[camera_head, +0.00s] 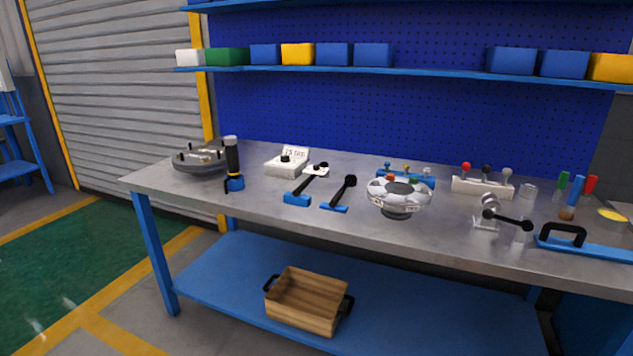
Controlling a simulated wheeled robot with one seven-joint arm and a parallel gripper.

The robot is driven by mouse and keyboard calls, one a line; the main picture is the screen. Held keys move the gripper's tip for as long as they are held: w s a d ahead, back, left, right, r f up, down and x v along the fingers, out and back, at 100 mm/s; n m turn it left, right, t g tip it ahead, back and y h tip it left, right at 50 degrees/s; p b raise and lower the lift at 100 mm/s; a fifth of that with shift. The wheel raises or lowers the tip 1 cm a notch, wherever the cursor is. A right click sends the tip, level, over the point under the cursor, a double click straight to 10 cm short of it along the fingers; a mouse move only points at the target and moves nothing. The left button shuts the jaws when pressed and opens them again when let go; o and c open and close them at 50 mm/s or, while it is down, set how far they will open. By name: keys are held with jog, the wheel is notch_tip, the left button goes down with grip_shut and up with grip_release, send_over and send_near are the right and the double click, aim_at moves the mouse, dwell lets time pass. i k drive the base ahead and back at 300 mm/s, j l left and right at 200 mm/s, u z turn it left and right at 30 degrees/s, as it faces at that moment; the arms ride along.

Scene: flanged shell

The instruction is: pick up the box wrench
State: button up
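A small black bar with rounded ends (507,219), which looks like a box wrench, rests tilted across a grey metal fixture (486,222) on the right part of the workbench. Two other dark tools with round heads lean on blue bases near the middle: one longer tool (307,182) and one shorter tool (345,188). They are too small for me to tell for certain which tool is the box wrench. My gripper is not in view.
A wooden crate (305,300) sits on the lower shelf.

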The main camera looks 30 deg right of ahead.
aim_at(351, 181)
jog(key=i+j+z, duration=0.15)
jog(key=i, duration=0.35)
jog(key=i+j+z, duration=0.15)
jog(key=i+j, duration=0.25)
jog(key=i+j+z, duration=0.1)
jog(key=i+j, duration=0.25)
jog(key=i, duration=0.15)
